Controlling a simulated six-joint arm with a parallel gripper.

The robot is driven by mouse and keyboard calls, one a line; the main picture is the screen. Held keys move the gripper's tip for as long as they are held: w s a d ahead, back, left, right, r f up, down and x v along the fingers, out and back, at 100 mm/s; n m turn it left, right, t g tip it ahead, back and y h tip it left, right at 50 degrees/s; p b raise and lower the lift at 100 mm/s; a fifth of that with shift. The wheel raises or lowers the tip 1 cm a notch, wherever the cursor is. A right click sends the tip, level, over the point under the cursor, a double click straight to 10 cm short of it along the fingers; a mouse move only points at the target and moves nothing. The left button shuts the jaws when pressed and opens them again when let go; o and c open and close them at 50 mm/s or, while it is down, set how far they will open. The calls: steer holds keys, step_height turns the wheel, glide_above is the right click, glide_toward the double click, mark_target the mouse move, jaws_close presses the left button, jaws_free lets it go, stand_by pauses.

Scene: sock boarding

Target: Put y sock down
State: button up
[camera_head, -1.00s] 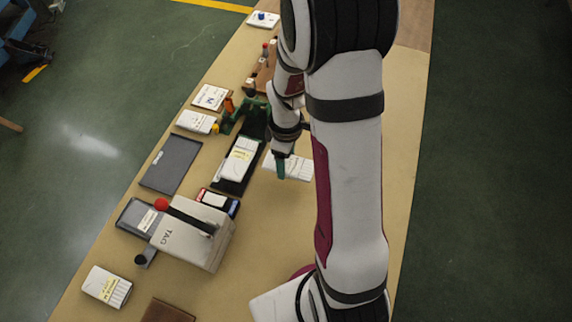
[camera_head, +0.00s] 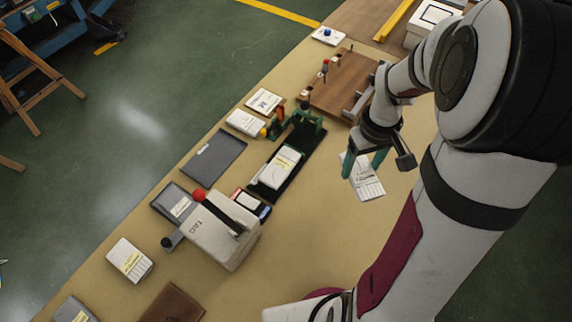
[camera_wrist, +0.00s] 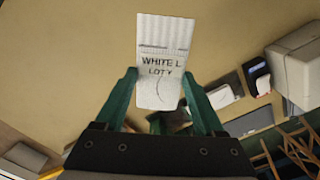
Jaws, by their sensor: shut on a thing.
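The Y sock (camera_head: 367,182) is a flat white piece with printed text. In the wrist view the white sock (camera_wrist: 163,55) reads "WHITE L" and "LOT Y". My gripper (camera_head: 364,163) is shut on it, with a green finger at each side of its near end. The sock extends outward past the fingertips, over the tan table (camera_head: 320,230). The wrist view shows my gripper (camera_wrist: 163,88) from behind, with the sock between its fingers. I cannot tell how high the sock is above the table.
A black tray holds another white labelled sock (camera_head: 281,167) to the left. A TAG machine (camera_head: 222,232) with a red knob stands nearer. A brown wooden board (camera_head: 342,85) lies behind. Bare table surrounds the gripper's near side.

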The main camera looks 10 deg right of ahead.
steer(key=w+a+r+m, duration=0.1)
steer(key=w+a+m, duration=0.45)
steer(key=m, duration=0.45)
glide_above(280, 165)
steer(key=f, duration=0.6)
steer(key=shift+s+d, duration=0.15)
steer(key=shift+d, duration=0.15)
steer(key=shift+a+f, duration=0.15)
steer(key=shift+f, duration=0.95)
steer(key=shift+a+f, duration=0.1)
steer(key=shift+f, duration=1)
steer(key=shift+f, duration=0.1)
steer(key=o, duration=1.4)
steer(key=shift+o, duration=0.2)
steer(key=s+r, duration=0.2)
steer(key=r, duration=0.6)
steer(key=s+r, duration=0.3)
steer(key=r, duration=0.5)
steer(key=s+r+n+y, duration=0.1)
steer(key=s+r+n, duration=0.2)
steer(key=s, duration=1.8)
steer(key=shift+s+a+y, duration=0.4)
steer(key=shift+a, duration=0.05)
